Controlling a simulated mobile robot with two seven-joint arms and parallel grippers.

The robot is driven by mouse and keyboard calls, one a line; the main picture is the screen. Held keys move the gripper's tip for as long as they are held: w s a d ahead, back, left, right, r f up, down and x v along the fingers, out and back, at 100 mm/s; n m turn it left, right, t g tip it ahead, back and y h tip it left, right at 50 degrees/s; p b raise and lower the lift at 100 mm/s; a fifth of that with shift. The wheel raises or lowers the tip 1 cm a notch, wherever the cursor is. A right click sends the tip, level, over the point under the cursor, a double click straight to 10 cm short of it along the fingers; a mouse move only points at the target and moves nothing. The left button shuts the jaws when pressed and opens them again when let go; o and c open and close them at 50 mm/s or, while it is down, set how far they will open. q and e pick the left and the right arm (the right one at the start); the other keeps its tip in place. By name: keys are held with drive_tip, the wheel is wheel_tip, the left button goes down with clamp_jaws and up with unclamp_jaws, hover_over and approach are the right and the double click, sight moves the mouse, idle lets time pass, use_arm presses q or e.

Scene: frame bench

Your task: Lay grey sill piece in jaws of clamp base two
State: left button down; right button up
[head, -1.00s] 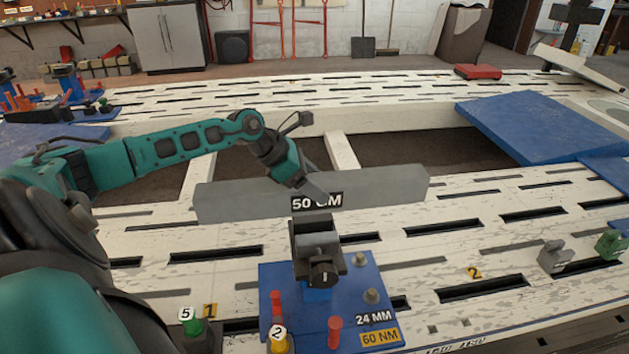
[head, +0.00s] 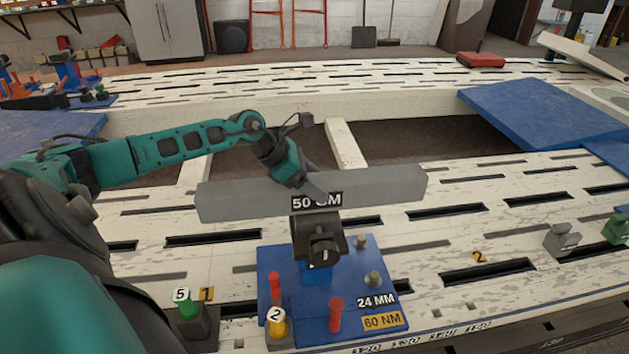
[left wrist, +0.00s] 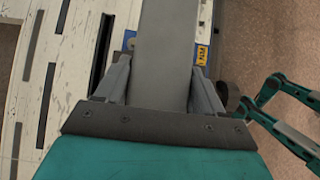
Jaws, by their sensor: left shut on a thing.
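The grey sill piece (head: 390,188), a long bar marked "50 CM", lies level across the head view. My left gripper (head: 308,186) is shut on it near its middle. In the left wrist view the sill piece (left wrist: 163,40) runs between the two fingers of my left gripper (left wrist: 160,88). A dark clamp (head: 318,240) stands on a blue base plate (head: 350,285), right below the sill piece's middle. The sill piece hides the clamp's jaw tops, so I cannot tell whether it rests in them. My right gripper is not in view.
The plate carries red pegs (head: 336,315) and labels "24 MM" and "60 NM". A yellow knob marked 2 (head: 278,323) and a green knob marked 5 (head: 188,308) stand at the front. Grey (head: 562,241) and green (head: 617,229) pieces stand at right. The slotted bench is otherwise largely clear nearby.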

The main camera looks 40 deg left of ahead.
use_arm(q)
drive_tip(key=shift+c, duration=2.1)
unclamp_jaws()
drive_tip(key=shift+w+r, duration=0.15)
drive_tip(key=shift+r, duration=0.25)
drive_tip(key=o, duration=0.4)
drive_tip(key=shift+f, duration=0.2)
drive_tip(key=shift+s+f, duration=0.3)
drive_tip(key=shift+f, duration=0.15)
drive_tip(key=shift+s+a+r, duration=0.15)
drive_tip(key=shift+a+r, duration=0.05)
drive_tip(key=shift+r, duration=0.2)
drive_tip(key=p+v, duration=0.2)
drive_tip(key=v, duration=0.5)
drive_tip(key=shift+p, duration=0.35)
drive_tip(key=p+v, duration=0.1)
drive_tip(key=p, duration=0.1)
drive_tip(key=p+v, duration=0.3)
drive_tip(key=p, duration=0.1)
drive_tip(key=shift+r+p, duration=0.3)
drive_tip(key=shift+r, duration=0.2)
drive_tip(key=shift+r+p, duration=0.1)
drive_tip(key=shift+p, duration=0.25)
drive_tip(key=shift+s+a+r+p, duration=0.1)
drive_tip(key=shift+s+a+p, duration=0.1)
drive_tip(key=shift+p, duration=0.15)
